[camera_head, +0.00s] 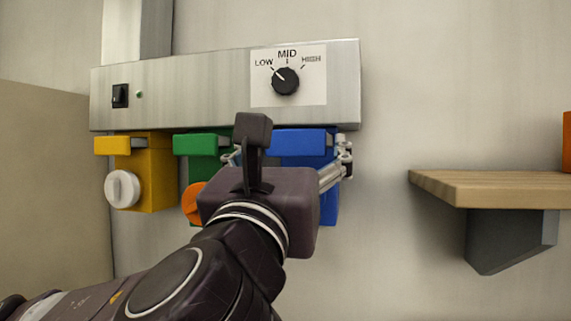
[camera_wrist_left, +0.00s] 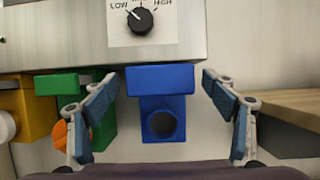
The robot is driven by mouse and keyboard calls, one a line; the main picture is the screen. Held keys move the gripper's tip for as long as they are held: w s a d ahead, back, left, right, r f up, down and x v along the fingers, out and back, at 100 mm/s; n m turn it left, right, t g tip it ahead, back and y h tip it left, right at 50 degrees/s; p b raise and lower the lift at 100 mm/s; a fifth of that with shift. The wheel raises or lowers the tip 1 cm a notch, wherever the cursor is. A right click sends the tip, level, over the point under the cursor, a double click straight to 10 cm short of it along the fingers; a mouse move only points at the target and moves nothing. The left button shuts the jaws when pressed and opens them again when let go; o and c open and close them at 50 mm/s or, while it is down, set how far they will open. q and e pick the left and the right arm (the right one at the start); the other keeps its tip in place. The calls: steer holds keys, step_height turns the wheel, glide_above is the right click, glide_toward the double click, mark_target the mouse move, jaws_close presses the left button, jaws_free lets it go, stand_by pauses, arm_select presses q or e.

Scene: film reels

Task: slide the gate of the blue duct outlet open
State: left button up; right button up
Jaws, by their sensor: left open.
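The blue duct outlet hangs under the steel duct. In the left wrist view its wide blue front block (camera_wrist_left: 160,79) sits above a narrower blue body (camera_wrist_left: 147,105) with a dark round opening. In the head view the front block (camera_head: 302,142) shows, but most of the body (camera_head: 330,212) is hidden behind my gripper. My left gripper (camera_head: 288,157) is open in front of the outlet. In the left wrist view its fingers (camera_wrist_left: 161,92) stand on either side of the front block, with gaps on both sides. My right gripper is not in view.
A green outlet (camera_head: 194,144) with an orange knob (camera_head: 192,203) is left of the blue one, close to my left finger. Further left is a yellow outlet (camera_head: 152,180) with a white knob (camera_head: 122,189). A dial (camera_head: 285,81) is above. A wooden shelf (camera_head: 490,187) is at right.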

arm_select(q)
steer(key=v, duration=1.1)
steer(key=shift+s, duration=0.2)
